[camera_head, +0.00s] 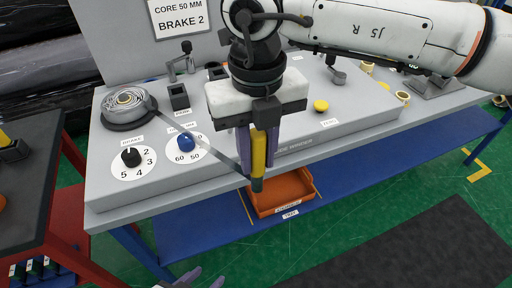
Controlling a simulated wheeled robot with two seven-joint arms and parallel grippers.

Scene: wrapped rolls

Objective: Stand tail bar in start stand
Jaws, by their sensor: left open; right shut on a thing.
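My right gripper (258,162) reaches over the front edge of the grey machine top and points down. Its purple fingers are shut on the tail bar (259,155), a yellow bar with a dark lower end. The bar hangs roughly upright, and a grey strip (205,142) runs from it to the flat roll (128,103) at the left. A small dark square holder (179,99) stands behind the dials. I cannot tell whether it is the start stand. My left gripper (192,282) is low at the bottom edge, mostly cut off, open and apart from the bar.
A black knob (131,157) and a blue knob (186,143) sit on the machine top. An orange tray (283,193) lies below the front edge, beneath the bar. A yellow button (321,105) is to the right. A dark-topped red bench (38,180) is at left.

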